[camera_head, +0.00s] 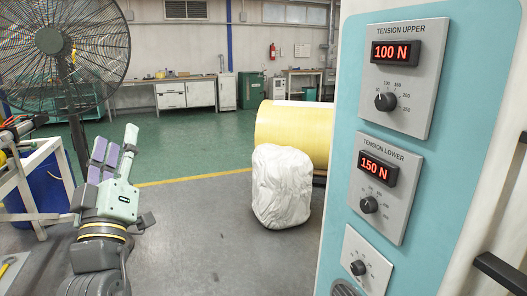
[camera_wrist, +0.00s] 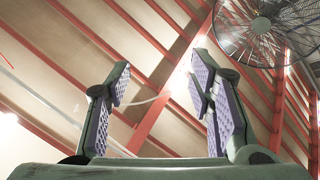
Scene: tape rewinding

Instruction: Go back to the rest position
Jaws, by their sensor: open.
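My gripper (camera_head: 116,151) is at the lower left of the head view, pointing up, with green fingers and purple pads. In the wrist view my gripper (camera_wrist: 158,95) has its two fingers apart, with nothing between them. Behind them are the ceiling and its red beams. The gripper stands apart from the control panel (camera_head: 357,111), which is at the right of the head view. The panel's upper tension display (camera_head: 396,53) reads 100 N and its lower tension display (camera_head: 377,167) reads 150 N.
A large fan (camera_head: 47,41) stands behind my gripper; it also shows in the wrist view (camera_wrist: 262,30). A white-framed cart (camera_head: 38,160) is close at left. A white covered bundle (camera_head: 281,187) and a yellow roll (camera_head: 292,129) stand mid-room. Grey floor (camera_head: 200,240) between is clear.

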